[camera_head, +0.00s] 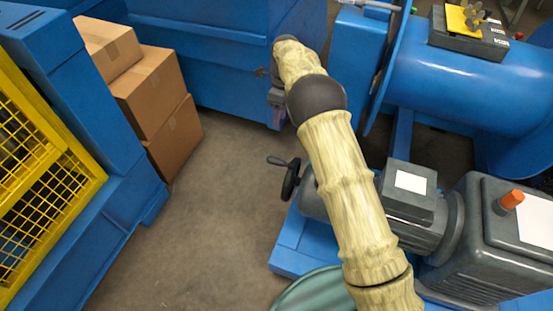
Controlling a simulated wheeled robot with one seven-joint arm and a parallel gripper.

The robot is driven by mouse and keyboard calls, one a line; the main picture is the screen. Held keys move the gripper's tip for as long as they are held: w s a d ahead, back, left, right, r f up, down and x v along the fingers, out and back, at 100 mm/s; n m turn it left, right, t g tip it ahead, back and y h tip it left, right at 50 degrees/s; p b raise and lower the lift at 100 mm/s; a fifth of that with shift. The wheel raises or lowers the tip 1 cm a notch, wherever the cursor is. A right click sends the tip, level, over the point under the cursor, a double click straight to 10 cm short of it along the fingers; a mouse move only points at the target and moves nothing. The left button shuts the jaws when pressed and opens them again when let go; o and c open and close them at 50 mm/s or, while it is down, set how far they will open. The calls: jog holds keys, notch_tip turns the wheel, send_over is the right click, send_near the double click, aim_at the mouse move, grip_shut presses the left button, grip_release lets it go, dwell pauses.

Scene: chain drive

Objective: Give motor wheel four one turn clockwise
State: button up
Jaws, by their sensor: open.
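A black handwheel (290,180) with a crank handle (276,160) sits at the left end of a grey motor (408,205), in the middle of the view. I see no number on it, so I cannot tell if it is wheel four. My pale, bamboo-like arm crosses over the motor and hides part of it. My gripper (262,72) is small at the arm's far end, in front of the blue machine. It is open and well apart from the handwheel, farther back. Its fingers are partly hidden.
Cardboard boxes (155,95) are stacked at the left beside a yellow mesh guard (40,170). A blue machine (215,60) stands at the back, and a large blue cylinder (465,90) at the right. A grey gearbox (490,245) has an orange knob. Floor (215,215) left of the handwheel is clear.

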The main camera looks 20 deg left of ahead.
aim_at(276, 159)
jog(key=s+f+b, duration=0.1)
jog(key=f, duration=0.4)
jog(key=s+f+b, duration=0.1)
jog(key=f+b, duration=0.1)
jog(key=f, duration=0.4)
jog(key=s+f+b, duration=0.1)
jog(key=f+b, duration=0.1)
jog(key=f, duration=0.4)
jog(key=shift+s+a, duration=0.1)
jog(key=shift+s, duration=0.1)
jog(key=shift+w, duration=0.1)
grip_shut()
